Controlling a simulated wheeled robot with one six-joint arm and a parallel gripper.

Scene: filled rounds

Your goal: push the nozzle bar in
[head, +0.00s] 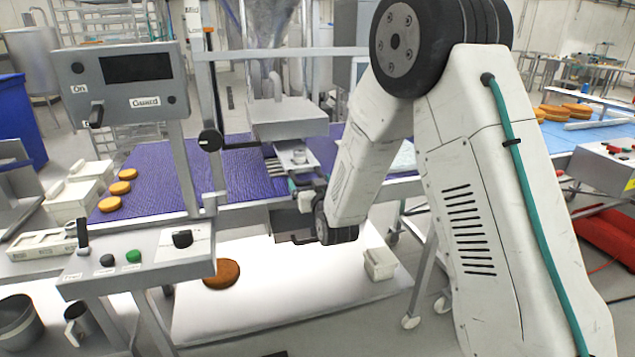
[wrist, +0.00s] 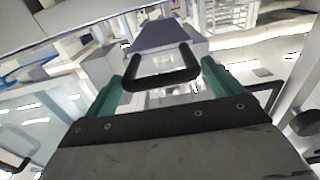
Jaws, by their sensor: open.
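A grey block with a black U-shaped handle (wrist: 163,82), which looks like the nozzle bar (wrist: 160,36), is straight ahead in the wrist view. In the head view a metal bar (head: 297,157) sticks out below the depositor head (head: 287,118), over the purple belt. My gripper (head: 303,190) is at the near end of this bar, partly hidden by my wrist. In the wrist view its teal fingers (wrist: 164,88) are apart, one on each side of the handle. I cannot tell whether they touch it.
The purple belt (head: 160,168) carries several orange-brown rounds (head: 119,188) at left. A larger round (head: 221,274) and a small white box (head: 379,263) are on the white surface below. A control panel (head: 137,260) with knobs stands at front left, beneath a guard display box (head: 122,84).

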